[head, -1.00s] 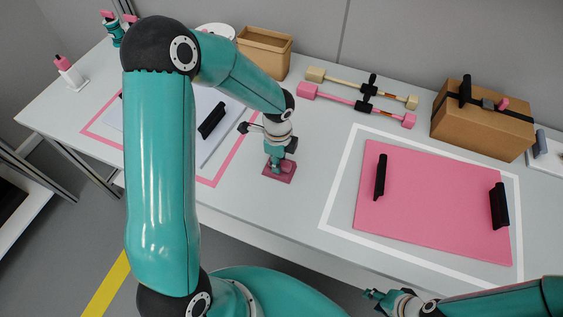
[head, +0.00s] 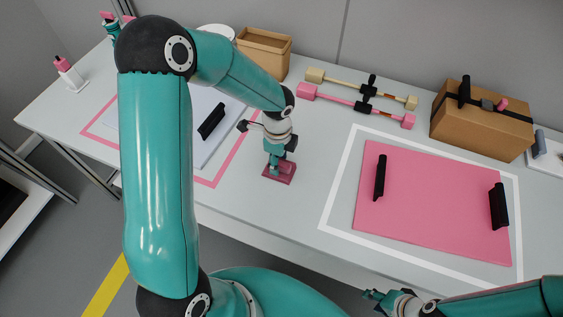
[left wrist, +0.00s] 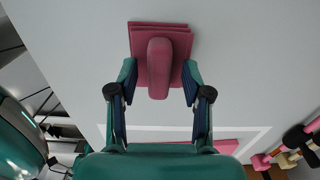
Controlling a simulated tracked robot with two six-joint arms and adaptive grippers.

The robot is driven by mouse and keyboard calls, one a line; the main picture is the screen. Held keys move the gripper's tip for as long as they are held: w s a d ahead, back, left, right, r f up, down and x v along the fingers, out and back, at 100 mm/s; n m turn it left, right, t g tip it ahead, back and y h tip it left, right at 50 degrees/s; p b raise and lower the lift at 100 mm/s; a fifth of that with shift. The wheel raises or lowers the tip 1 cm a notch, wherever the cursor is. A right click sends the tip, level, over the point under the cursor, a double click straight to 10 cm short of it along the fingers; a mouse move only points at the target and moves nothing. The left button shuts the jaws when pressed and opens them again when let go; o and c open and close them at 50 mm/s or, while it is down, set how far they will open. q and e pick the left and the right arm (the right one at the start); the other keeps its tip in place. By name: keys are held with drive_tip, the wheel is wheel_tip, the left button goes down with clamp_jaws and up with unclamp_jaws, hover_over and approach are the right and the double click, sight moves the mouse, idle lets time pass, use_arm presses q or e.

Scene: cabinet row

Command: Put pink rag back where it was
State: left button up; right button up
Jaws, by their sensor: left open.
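The pink rag (head: 281,175) lies on the table below my left gripper (head: 274,163) in the head view. In the left wrist view the rag (left wrist: 180,30) is a folded dark pink square with a rounded raised grip (left wrist: 159,68) on top. My left gripper (left wrist: 159,85) is open there, with one finger on each side of the grip and gaps between. My right gripper (head: 376,298) is at the bottom of the head view, near the table's front edge; its finger opening is too small to judge.
A pink board with black handles (head: 430,210) lies in a white outline at right. A pale board (head: 195,147) lies in a pink outline at left. Behind are dumbbell-like bars (head: 335,96), an open box (head: 265,55) and a strapped box (head: 470,130).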

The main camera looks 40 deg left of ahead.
use_arm(q)
wheel_tip(320, 180, up, 11)
idle(0.3)
drive_tip(key=shift+s, duration=0.1)
idle(0.4)
